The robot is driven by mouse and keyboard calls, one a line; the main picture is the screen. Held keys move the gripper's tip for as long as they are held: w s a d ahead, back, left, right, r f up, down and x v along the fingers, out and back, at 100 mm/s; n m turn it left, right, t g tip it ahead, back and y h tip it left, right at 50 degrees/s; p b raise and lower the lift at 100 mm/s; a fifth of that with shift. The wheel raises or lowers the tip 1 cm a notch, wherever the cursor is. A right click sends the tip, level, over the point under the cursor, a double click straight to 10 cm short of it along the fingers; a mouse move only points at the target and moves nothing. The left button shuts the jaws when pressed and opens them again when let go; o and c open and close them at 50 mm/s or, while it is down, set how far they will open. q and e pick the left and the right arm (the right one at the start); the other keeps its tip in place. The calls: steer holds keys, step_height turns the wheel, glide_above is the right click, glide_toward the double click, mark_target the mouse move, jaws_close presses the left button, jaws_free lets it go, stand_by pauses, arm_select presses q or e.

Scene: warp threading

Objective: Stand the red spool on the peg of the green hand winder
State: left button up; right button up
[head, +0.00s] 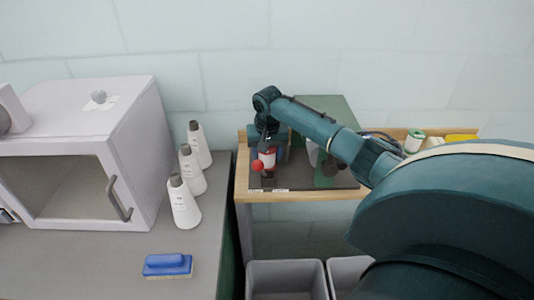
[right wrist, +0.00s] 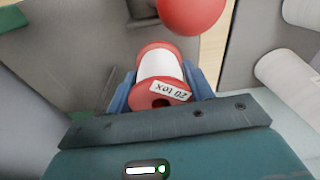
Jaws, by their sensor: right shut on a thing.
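The red spool (head: 268,160) has red flanges and a white wound middle. My right gripper (head: 266,150) points down over the mat on the wooden bench and is shut on it. In the right wrist view the spool (right wrist: 159,66) sits between the two blue fingers, its "20 tex" label facing the camera. A red ball (head: 257,166) shows beside the spool; I cannot tell what it belongs to. I cannot make out a peg. My left gripper is not in view.
The wooden bench (head: 300,197) has a dark mat and a green panel (head: 336,108) at its back. Grey bins (head: 287,280) stand below. On the left grey table are several white cones (head: 184,203), a blue brush (head: 167,265) and a white cabinet (head: 130,130).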

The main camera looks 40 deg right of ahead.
steer(key=o, duration=1.1)
steer(key=shift+c, duration=0.2)
step_height(320, 180, up, 13)
steer(key=s+a, duration=0.1)
steer(key=shift+s+b, duration=0.15)
steer(key=shift+b, duration=0.25)
